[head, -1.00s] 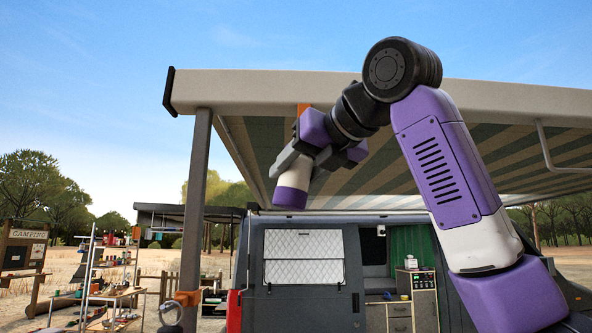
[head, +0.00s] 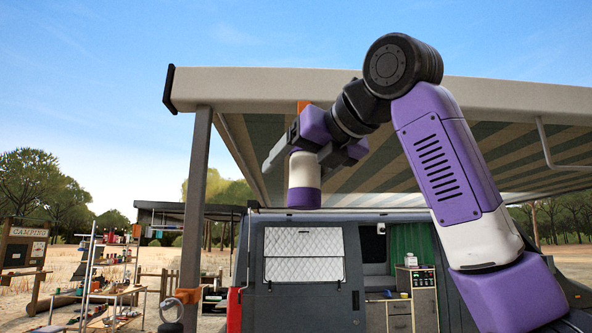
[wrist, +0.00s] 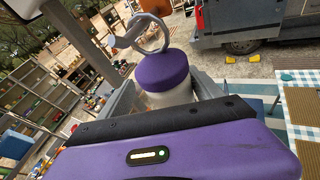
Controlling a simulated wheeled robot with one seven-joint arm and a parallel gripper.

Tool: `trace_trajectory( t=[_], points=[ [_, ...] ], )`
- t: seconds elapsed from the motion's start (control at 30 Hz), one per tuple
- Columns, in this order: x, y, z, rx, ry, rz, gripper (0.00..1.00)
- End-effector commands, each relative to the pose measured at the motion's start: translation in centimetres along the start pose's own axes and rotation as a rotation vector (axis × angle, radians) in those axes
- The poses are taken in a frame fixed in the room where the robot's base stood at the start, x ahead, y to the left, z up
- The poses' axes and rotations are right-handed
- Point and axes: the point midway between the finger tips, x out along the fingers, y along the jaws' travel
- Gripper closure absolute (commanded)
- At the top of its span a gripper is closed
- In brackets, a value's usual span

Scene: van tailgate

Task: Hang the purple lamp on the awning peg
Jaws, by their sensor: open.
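The purple lamp (head: 304,182) has a white body and a purple lower end in the head view, and stands nearly upright. The upper part of the lamp is hidden behind my gripper in the head view. An orange piece (head: 303,105), perhaps the awning peg, shows at the awning's front edge just above my gripper. I cannot tell whether the hook is on it.
The striped awning (head: 262,150) spreads over and behind my arm. Its grey post (head: 196,200) stands left of my gripper, with an orange clamp (head: 187,296) low on it. The van (head: 305,290) is behind.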

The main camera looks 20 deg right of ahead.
Motion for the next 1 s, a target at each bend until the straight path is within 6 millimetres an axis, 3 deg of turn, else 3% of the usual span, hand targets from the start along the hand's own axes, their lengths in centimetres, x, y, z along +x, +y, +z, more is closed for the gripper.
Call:
trace_trajectory(
  t=[0.5, 1.0],
  points=[
    [-7.0, 0.0, -0.1, -0.002, -0.004, 0.0, 0.25],
    [-7.8, 0.0, 0.1, 0.0, -0.003, 0.0, 0.25]
  ],
)
